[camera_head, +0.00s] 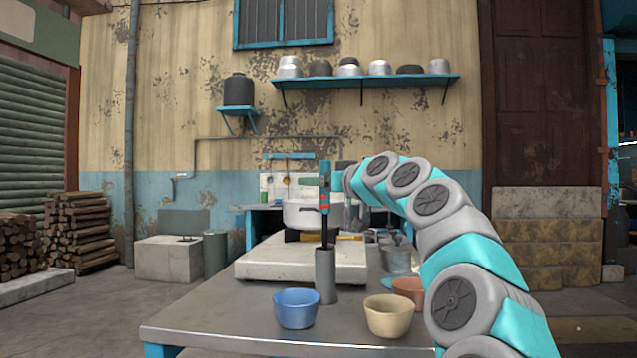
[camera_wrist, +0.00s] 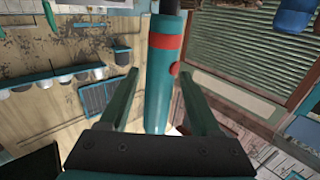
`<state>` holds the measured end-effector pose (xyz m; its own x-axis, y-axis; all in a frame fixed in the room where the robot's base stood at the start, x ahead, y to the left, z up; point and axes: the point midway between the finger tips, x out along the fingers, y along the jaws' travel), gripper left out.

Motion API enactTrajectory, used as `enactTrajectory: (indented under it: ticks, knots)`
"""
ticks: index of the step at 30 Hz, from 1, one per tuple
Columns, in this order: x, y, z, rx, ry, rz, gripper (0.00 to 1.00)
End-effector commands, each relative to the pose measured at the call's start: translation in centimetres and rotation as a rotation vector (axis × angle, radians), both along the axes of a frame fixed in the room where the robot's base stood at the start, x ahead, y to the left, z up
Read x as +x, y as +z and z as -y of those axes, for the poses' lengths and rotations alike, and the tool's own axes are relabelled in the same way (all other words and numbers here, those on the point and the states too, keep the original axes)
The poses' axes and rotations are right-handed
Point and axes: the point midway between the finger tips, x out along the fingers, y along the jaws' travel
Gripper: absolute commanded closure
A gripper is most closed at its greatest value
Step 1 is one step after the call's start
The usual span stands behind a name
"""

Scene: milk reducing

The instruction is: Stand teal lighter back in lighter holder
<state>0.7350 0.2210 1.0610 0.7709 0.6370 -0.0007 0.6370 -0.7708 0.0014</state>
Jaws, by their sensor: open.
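The teal lighter (camera_head: 325,199) stands upright in the head view, with a red band and a dark stem pointing down. Its stem reaches into the mouth of the grey cylindrical lighter holder (camera_head: 325,279) on the table. How deep the stem sits is hidden by the holder wall. My gripper (camera_head: 322,182) is at the lighter's upper part, above the holder. In the wrist view, my gripper (camera_wrist: 158,76) is open, with one finger on each side of the lighter (camera_wrist: 158,98) and visible gaps between. The holder cannot be made out in the wrist view.
A blue bowl (camera_head: 297,308), a cream bowl (camera_head: 387,316) and a brown bowl (camera_head: 408,291) stand near the holder. A white slab (camera_head: 270,269) with a large pot (camera_head: 300,215) lies behind it. The table's (camera_head: 210,318) front left is clear.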

Motion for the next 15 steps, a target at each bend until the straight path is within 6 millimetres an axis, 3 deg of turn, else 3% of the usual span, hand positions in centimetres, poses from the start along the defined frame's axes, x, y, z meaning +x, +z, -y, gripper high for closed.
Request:
enactTrajectory:
  ticks: [15]
  knots:
    - [-0.77,0.14,0.80,0.003,-0.002,0.002,0.36]
